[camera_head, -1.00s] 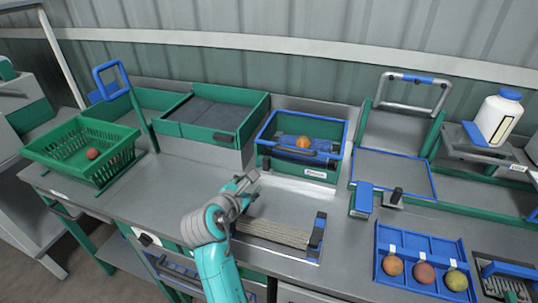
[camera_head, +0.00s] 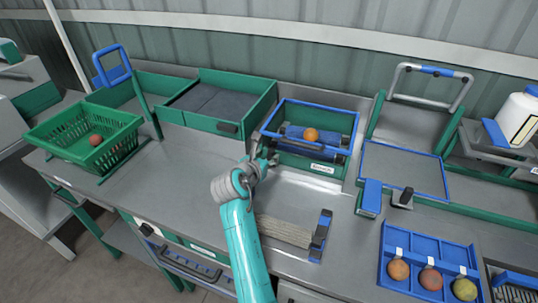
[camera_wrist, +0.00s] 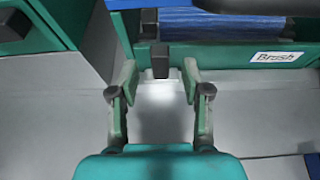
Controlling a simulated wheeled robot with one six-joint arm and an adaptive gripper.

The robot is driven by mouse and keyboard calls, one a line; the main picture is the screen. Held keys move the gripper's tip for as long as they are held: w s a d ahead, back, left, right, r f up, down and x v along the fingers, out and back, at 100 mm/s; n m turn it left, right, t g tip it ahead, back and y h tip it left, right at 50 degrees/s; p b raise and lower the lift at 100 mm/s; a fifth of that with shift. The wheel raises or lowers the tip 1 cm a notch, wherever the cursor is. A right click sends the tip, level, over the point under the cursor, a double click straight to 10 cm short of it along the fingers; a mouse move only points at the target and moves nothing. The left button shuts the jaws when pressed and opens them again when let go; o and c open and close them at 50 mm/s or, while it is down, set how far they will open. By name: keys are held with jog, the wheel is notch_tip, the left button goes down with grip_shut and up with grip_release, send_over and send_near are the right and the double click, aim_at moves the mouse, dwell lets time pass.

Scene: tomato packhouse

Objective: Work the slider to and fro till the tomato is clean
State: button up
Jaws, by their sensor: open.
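The brush unit (camera_head: 352,128) is a blue-rimmed green box at the back middle, with blue roller brushes inside. An orange tomato (camera_head: 311,135) lies on the brushes; whether it is clean is too small to tell. A dark bar with a handle crosses the box front. In the wrist view a black knob (camera_wrist: 160,60) stands out from the green front, left of the "Brush" label (camera_wrist: 277,57); it looks like the slider's grip. My gripper (camera_head: 264,156) is at the unit's left front corner. Its open fingers (camera_wrist: 160,78) stand either side of the knob, apart from it.
A green basket (camera_head: 125,142) with a tomato stands at left, a padded green tray (camera_head: 232,128) beside the unit. A blue tray (camera_head: 400,285) with three fruits is at front right.

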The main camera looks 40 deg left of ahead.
aim_at(271, 157)
jog(key=shift+x, duration=1.4)
grip_shut()
